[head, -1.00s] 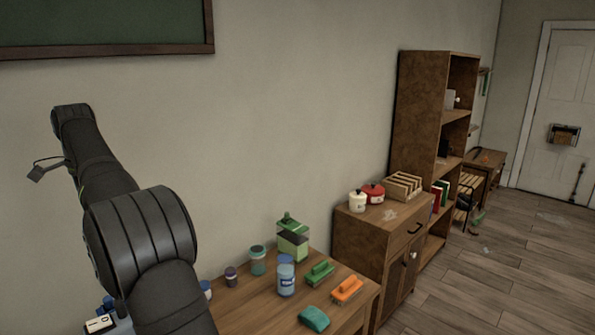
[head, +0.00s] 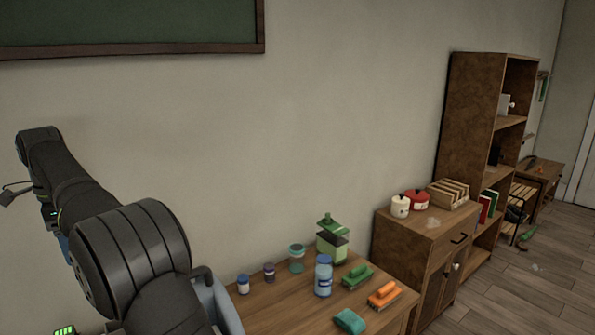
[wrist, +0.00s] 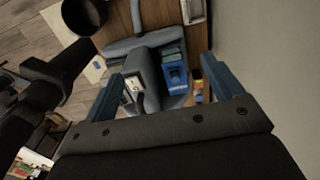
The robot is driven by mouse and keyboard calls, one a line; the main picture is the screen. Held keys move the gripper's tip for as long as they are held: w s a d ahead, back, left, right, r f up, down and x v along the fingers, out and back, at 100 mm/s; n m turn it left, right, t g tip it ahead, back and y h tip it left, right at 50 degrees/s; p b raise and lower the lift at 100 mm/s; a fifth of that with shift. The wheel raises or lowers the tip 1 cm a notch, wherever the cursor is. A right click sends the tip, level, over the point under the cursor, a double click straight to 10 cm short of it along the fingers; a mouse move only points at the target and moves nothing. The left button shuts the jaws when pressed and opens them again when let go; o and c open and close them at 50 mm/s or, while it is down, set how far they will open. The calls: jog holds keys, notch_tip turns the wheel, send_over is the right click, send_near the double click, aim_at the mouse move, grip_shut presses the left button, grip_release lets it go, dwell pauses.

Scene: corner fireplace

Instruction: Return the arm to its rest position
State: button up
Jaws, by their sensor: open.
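My arm (head: 135,255) rises at the left of the head view, bent back along the wall. My gripper is outside the head view. In the wrist view my gripper (wrist: 168,80) shows with its two blue fingers wide apart and nothing held between them. Behind the gap, a blue box (wrist: 175,76) and parts of my own body show below.
A wooden table (head: 290,312) in front carries a blue-lidded bottle (head: 323,276), a green container (head: 332,240), small jars, a green brush (head: 357,277), an orange brush (head: 384,295) and a teal sponge (head: 349,321). A cabinet (head: 415,250) and tall shelf (head: 470,130) stand right.

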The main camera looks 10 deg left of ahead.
jog(key=shift+s+a+f, duration=0.25)
jog(key=shift+s+a, duration=0.2)
jog(key=shift+s, duration=0.3)
jog(key=shift+s+a+f, duration=0.2)
jog(key=shift+s+a, duration=0.25)
jog(key=shift+s, duration=0.25)
jog(key=shift+s+a+f, duration=0.25)
jog(key=shift+s+a, duration=0.2)
jog(key=shift+s, duration=0.3)
jog(key=o, duration=0.3)
jog(key=w+d+r+g+y, duration=0.1)
jog(key=w+d+r, duration=0.2)
jog(key=d, duration=0.7)
jog(key=w+d+r, duration=0.2)
jog(key=w+d, duration=0.2)
jog(key=d, duration=0.5)
jog(key=f, duration=0.3)
jog(key=s+f, duration=0.1)
jog(key=f, duration=0.5)
jog(key=shift+s+a+f, duration=0.1)
jog(key=shift+s+a, duration=0.05)
jog(key=shift+a, duration=0.25)
